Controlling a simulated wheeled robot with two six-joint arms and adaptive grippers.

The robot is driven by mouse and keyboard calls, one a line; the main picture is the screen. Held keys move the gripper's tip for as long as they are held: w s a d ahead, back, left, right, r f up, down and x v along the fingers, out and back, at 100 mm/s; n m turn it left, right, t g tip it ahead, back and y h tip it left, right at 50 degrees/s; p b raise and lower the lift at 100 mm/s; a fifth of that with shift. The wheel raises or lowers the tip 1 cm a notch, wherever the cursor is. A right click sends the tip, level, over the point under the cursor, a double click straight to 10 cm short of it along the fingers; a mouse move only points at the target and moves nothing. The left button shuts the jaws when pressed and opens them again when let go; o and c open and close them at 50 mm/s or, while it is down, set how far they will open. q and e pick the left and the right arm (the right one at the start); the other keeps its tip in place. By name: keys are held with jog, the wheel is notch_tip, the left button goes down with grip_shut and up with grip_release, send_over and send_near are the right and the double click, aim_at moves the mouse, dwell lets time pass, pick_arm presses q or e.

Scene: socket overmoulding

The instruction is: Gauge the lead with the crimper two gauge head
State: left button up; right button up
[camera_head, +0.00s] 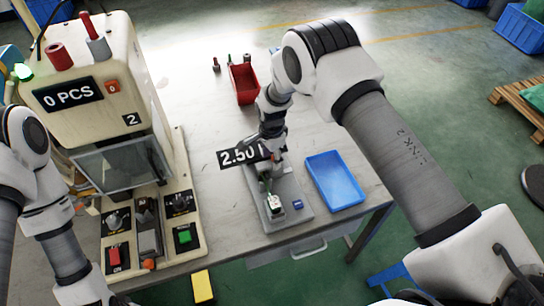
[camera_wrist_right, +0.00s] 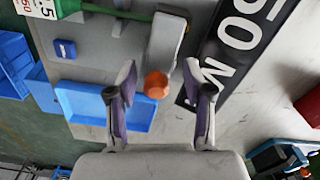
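The gauge head's grey base (camera_head: 297,216) stands on the table right of the crimper marked 2 (camera_head: 117,82). Its black sign (camera_head: 232,157) reads "2.50" and part of an M; my right gripper hides the rest. In the right wrist view, a green lead (camera_wrist_right: 115,11) with a white printed piece (camera_wrist_right: 38,8) runs to a grey arm (camera_wrist_right: 165,40) with an orange knob (camera_wrist_right: 157,85). My right gripper (camera_wrist_right: 160,75) is open, its fingers on either side of the knob with gaps showing. It hangs over the gauge in the head view (camera_head: 266,165). My left gripper is not in view.
A blue tray (camera_head: 335,182) lies just right of the gauge. A red bin (camera_head: 243,84) stands farther back. The crimper's control boxes, with a red button (camera_head: 115,255) and a green button (camera_head: 184,237), stand left. Bare table lies between crimper and gauge.

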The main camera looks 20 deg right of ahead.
aim_at(271, 162)
notch_tip(271, 162, up, 12)
dwell(0.5)
jog(key=shift+w, duration=0.1)
